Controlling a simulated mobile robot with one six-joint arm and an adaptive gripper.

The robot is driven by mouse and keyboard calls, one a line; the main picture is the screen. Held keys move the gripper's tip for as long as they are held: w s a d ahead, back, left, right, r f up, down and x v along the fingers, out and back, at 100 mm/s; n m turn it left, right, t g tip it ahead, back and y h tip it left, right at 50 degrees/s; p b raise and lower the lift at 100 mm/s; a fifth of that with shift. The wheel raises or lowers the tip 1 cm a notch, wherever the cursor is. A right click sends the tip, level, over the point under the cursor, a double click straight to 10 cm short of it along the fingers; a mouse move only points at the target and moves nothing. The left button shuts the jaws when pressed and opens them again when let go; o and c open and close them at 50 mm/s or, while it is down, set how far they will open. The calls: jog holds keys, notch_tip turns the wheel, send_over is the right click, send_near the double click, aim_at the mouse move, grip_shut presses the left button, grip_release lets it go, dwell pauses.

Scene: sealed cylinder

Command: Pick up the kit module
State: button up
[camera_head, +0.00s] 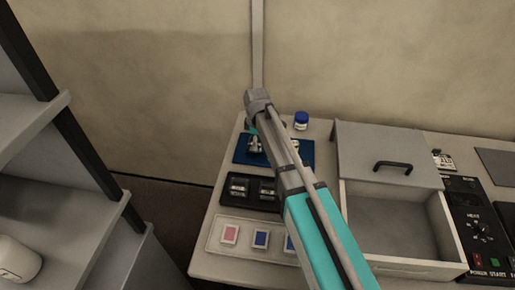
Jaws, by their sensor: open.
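My gripper (272,157) is over the blue mat (308,153) at the back left of the bench, largely hidden behind my own arm. Its visible parts look open, and I see nothing held in it. A black tray (226,198) in front of the mat holds small metallic modules, one at the left (238,187) and one at the right (267,188). I cannot tell which item is the kit module, or whether one lies under the gripper.
A white tray (213,240) with red and blue tiles lies in front. A blue-capped jar (301,120) stands behind the mat. An open drawer box (388,160) and a black control panel (481,235) are to the right. Grey shelves (60,215) stand at the left.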

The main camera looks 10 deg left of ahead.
jog(key=shift+f, duration=0.45)
dwell(0.3)
jog(key=c, duration=1.2)
jog(key=shift+r, duration=0.2)
notch_tip(320, 180, up, 3)
jog(key=p, duration=0.2)
jog(key=shift+p, duration=0.4)
jog(key=s+d+r+p, duration=0.3)
jog(key=s+r+p, duration=0.6)
jog(key=s, duration=0.4)
jog(key=shift+s+r+p, duration=0.35)
jog(key=shift+p, duration=0.05)
